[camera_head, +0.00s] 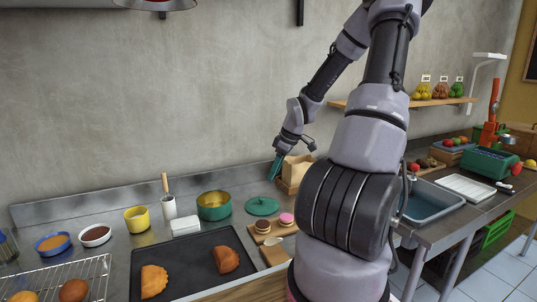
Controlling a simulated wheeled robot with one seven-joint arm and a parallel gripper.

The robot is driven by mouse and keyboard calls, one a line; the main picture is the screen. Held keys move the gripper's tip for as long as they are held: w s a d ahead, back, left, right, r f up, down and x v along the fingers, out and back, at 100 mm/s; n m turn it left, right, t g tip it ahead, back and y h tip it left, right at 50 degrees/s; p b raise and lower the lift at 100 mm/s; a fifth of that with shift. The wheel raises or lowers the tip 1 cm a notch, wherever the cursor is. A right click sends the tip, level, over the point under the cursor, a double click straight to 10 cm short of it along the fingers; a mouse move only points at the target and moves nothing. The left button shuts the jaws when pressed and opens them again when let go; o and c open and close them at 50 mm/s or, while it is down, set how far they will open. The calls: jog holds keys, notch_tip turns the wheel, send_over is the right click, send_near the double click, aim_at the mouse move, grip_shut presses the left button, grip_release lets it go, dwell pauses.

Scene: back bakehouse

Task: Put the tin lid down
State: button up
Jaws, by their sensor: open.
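The tin lid (262,206) is green and round with a small knob. It lies flat on the steel counter, just right of an open green tin (214,206) with a yellowish inside. My gripper (275,170) is above and slightly right of the lid, apart from it, with nothing visible between its fingers. It is open, though its fingers are small in this view.
A wooden board (270,233) with small cakes lies in front of the lid. A dark baking tray (200,258) with two pastries lies front left. A yellow cup (137,219) stands further left.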

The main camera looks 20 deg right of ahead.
jog(key=s+a+r+m+t, duration=0.1)
jog(key=s+a+r+m, duration=0.3)
jog(key=s+r, duration=0.3)
jog(key=s+a+r+m+t, duration=0.1)
jog(key=s+a+r+m, duration=0.3)
jog(key=s+r, duration=0.3)
jog(key=s+a+r+m+t+h, duration=0.1)
jog(key=s+a+r+m, duration=0.4)
jog(key=r, duration=0.9)
jog(key=shift+s+a+r+t, duration=0.25)
jog(key=shift+s+a+t, duration=0.35)
jog(key=shift+s+a, duration=0.4)
jog(key=shift+s+d, duration=0.15)
jog(key=shift+d, duration=0.05)
